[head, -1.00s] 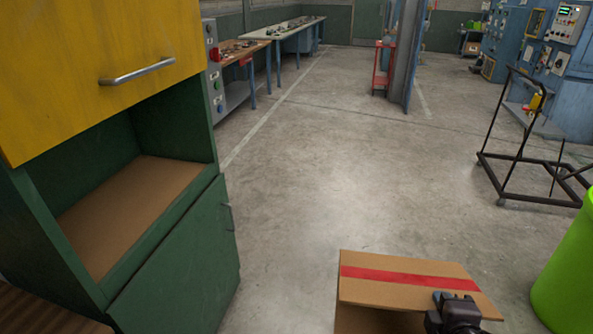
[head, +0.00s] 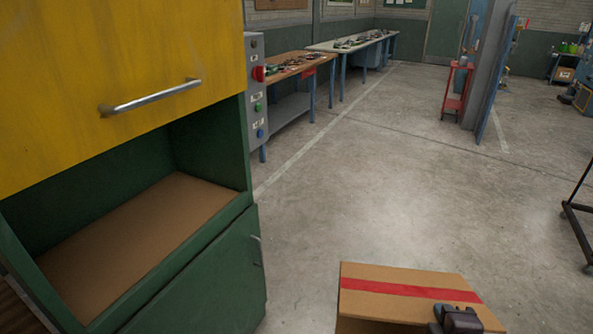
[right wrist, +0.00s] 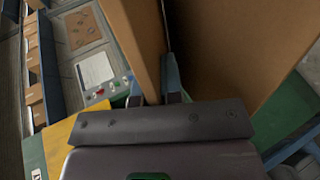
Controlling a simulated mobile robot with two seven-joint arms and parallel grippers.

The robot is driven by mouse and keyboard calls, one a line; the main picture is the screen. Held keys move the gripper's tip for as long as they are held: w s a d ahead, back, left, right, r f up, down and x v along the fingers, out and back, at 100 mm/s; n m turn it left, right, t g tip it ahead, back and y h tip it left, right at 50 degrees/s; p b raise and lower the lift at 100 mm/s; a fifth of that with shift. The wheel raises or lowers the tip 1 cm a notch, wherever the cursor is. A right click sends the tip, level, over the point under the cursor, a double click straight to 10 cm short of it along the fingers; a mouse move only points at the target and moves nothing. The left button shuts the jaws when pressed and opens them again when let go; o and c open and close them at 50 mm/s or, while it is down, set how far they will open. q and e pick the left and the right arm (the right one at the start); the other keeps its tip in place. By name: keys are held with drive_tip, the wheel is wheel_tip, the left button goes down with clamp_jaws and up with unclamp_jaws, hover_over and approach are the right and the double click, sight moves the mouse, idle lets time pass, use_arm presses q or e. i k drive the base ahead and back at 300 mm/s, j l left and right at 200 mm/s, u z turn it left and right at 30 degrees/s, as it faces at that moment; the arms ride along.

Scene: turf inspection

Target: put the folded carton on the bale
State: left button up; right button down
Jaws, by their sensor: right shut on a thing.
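The carton (head: 375,276), brown with a red stripe across it, is at the bottom of the head view, right of centre. My right gripper (head: 456,318) is shut on its near right edge and holds it up in front of me. In the right wrist view the carton (right wrist: 220,45) shows as large brown panels, with the finger tips (right wrist: 168,82) at its edge. The lower part of the carton is cut off by the head picture's edge. No bale shows in either view. My left gripper is not in view.
A green cabinet (head: 190,275) with a yellow upper door (head: 110,70) and an open shelf (head: 140,225) stands close on the left. Behind it are workbenches (head: 290,65). A red stand (head: 456,90) is farther back. A dark trolley frame (head: 577,215) is at the right edge. The middle floor is clear.

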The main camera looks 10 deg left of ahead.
sight(179, 201)
drive_tip(key=i+u, duration=0.1)
drive_tip(key=u, duration=0.3)
drive_tip(key=i+u, duration=0.1)
drive_tip(key=u, duration=0.25)
drive_tip(key=i+u, duration=0.1)
drive_tip(key=u, duration=0.3)
drive_tip(key=i+u, duration=0.15)
drive_tip(key=u, duration=0.2)
drive_tip(key=i+l+u, duration=0.1)
drive_tip(key=u, duration=0.25)
drive_tip(key=i+l+u, duration=0.1)
drive_tip(key=u, duration=0.2)
drive_tip(key=i+u, duration=0.1)
drive_tip(key=i, duration=0.15)
